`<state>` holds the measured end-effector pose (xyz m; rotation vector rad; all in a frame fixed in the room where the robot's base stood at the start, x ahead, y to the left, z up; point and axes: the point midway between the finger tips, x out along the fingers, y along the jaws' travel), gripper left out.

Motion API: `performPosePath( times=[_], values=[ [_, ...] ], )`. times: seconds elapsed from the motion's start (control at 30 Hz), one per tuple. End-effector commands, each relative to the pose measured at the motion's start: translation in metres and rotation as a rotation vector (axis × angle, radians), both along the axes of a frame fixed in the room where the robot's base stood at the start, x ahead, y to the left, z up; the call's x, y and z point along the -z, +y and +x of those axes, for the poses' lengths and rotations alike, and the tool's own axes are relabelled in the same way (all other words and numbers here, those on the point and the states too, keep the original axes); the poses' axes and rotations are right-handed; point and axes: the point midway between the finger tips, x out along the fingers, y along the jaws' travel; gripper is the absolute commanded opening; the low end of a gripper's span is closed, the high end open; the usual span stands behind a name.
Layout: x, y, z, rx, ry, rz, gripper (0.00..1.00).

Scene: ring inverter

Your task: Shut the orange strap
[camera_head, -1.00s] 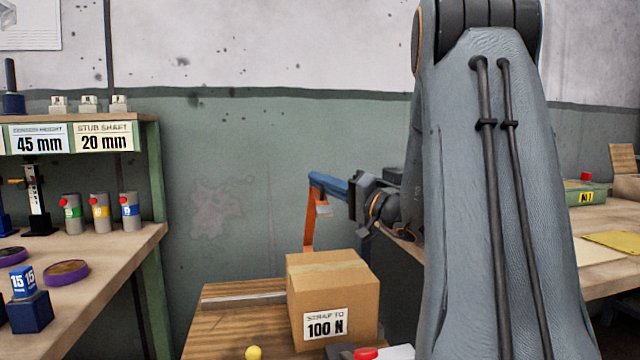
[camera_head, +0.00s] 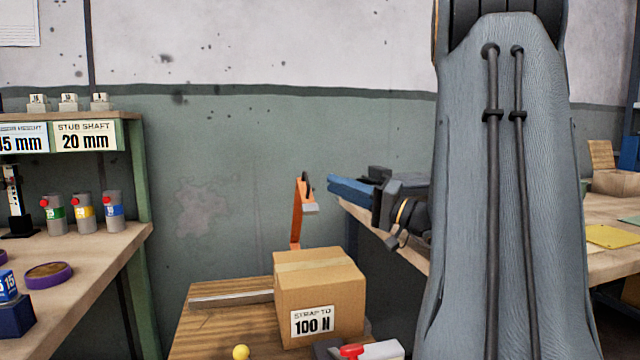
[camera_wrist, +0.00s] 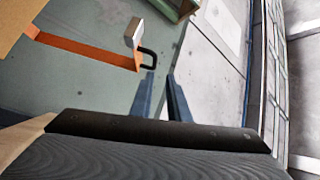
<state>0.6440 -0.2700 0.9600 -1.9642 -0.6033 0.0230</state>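The orange strap (camera_head: 297,222) stands up behind a cardboard box (camera_head: 318,277) labelled "STRAP TO 100 N". Its upper end carries a light metal piece (camera_head: 311,207) and a dark hook-like loop (camera_head: 307,183). In the wrist view the strap (camera_wrist: 85,48) runs from the box to the metal piece (camera_wrist: 133,32) and the black loop (camera_wrist: 150,56). My gripper (camera_head: 331,185) is just right of the loop in the head view, pointing left. In the wrist view my gripper's blue fingers (camera_wrist: 161,88) are apart with nothing between them. The strap's lower end is hidden behind the box.
The box sits on a wooden bench (camera_head: 215,326) with a metal strip (camera_head: 230,298), a yellow ball (camera_head: 241,352) and a red-and-white item (camera_head: 378,350). Shelving with canisters (camera_head: 84,211) stands left. A worktable (camera_head: 610,254) stands right. The wall is behind.

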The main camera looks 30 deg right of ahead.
Motion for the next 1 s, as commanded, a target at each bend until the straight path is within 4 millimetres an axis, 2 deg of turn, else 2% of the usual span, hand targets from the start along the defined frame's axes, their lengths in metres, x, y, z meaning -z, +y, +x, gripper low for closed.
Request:
performPosePath(
  times=[0.1, 0.3, 0.67, 0.7, 0.77, 0.8, 0.87, 0.97, 1.0],
  values=[
    [-0.001, -0.012, -0.022, 0.004, 0.000, 0.000, 0.15],
    [0.000, -0.021, -0.043, 0.001, 0.000, -0.001, 0.15],
    [0.000, -0.024, -0.049, -0.001, 0.000, 0.000, 0.15],
    [0.000, -0.024, -0.049, -0.001, 0.000, 0.000, 0.14],
    [0.000, -0.022, -0.049, -0.004, 0.002, -0.001, 0.04],
    [0.001, -0.019, -0.048, -0.011, 0.007, 0.000, 0.00],
    [0.003, -0.009, -0.045, -0.036, 0.025, 0.002, 0.00],
    [0.011, 0.027, -0.036, -0.120, 0.092, 0.007, 0.00],
    [0.016, 0.050, -0.033, -0.173, 0.136, 0.008, 0.00]
  ],
)
